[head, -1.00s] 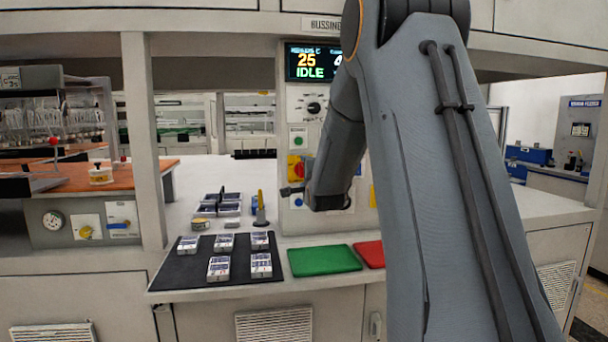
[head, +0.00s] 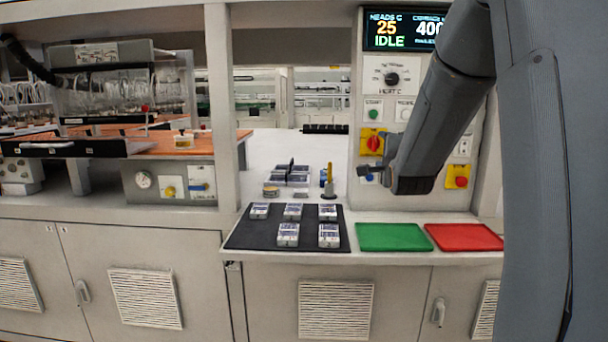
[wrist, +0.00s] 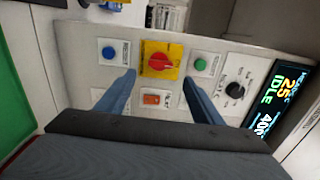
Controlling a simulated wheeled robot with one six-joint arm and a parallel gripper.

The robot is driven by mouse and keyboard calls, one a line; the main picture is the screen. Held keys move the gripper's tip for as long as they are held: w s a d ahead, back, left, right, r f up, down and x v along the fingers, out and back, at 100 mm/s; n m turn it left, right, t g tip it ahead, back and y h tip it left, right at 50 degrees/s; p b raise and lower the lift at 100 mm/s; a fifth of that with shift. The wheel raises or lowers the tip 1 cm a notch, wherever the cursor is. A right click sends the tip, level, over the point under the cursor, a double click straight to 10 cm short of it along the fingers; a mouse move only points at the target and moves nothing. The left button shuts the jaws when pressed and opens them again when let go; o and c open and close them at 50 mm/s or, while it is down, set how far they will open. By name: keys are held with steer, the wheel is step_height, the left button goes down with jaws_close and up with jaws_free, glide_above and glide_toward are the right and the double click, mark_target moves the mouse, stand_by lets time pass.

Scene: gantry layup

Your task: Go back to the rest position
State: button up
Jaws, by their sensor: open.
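My gripper (wrist: 158,92) shows in the wrist view with its two blue-grey fingers spread apart and nothing between them. It faces the control panel (wrist: 75,40), with the red rotary switch on its yellow plate (wrist: 160,59) seen beyond and between the fingertips. In the head view my gripper (head: 372,174) is in front of the panel, left of my wrist, close to the red and yellow switch (head: 372,142). I cannot tell whether it touches the panel. My arm crosses the right side of the head view.
A black mat (head: 262,236) holds several small labelled packs. A green tray (head: 393,237) and a red tray (head: 464,237) lie to its right. The display (head: 403,29) reads IDLE. A yellow-handled tool (head: 329,182) stands behind the mat. A post (head: 221,90) rises at left.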

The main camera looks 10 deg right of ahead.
steer(key=s+a+f+n+g+y, duration=0.1)
steer(key=s+a+f+n+g, duration=0.1)
steer(key=s+a+f+n, duration=0.1)
steer(key=s+a+f+n+g+y, duration=0.1)
steer(key=s+a+f+n+g, duration=0.2)
steer(key=a+f, duration=0.3)
steer(key=s+a+f+n+g+y, duration=0.1)
steer(key=s+a+f+n, duration=0.3)
steer(key=f, duration=0.4)
steer(key=shift+s+a+f+n+g+y, duration=0.1)
steer(key=shift+s+a+n+g+y, duration=0.05)
steer(key=shift+s+n+g, duration=0.15)
steer(key=shift+s+a+f+n+g+y, duration=0.1)
steer(key=shift+s+n+g+y, duration=0.1)
steer(key=shift+s+g, duration=0.2)
steer(key=s+a+f+n+g, duration=0.3)
steer(key=s, duration=0.5)
steer(key=s+a+f+n+g+y, duration=0.1)
steer(key=s+a+f+n+g, duration=0.1)
steer(key=s, duration=0.7)
steer(key=s+a+f+n+g, duration=0.3)
steer(key=s+f+n+g, duration=0.2)
steer(key=s, duration=0.4)
steer(key=shift+a+f, duration=0.25)
steer(key=shift+a, duration=0.1)
steer(key=shift+d, duration=0.1)
